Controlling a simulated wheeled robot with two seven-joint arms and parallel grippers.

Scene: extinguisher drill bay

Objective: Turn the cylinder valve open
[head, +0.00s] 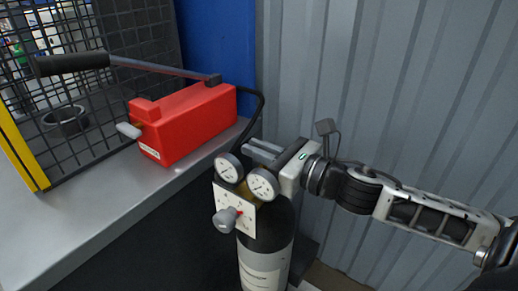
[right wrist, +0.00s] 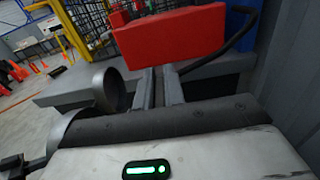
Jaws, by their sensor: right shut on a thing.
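A dark gas cylinder (head: 268,238) with a pale label stands upright beside the bench. My right gripper (head: 262,152) reaches in from the right, just behind the gauges. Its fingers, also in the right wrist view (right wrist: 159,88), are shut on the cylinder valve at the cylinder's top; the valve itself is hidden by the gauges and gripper. The gauge backs (right wrist: 108,88) show left of the fingers. My left gripper is not in view.
A red hand pump (head: 190,120) with a long black-gripped lever stands on the grey bench (head: 95,215), its black hose curving down toward the cylinder. A mesh cage (head: 110,95) stands behind. A corrugated grey wall (head: 400,90) is close behind my right arm.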

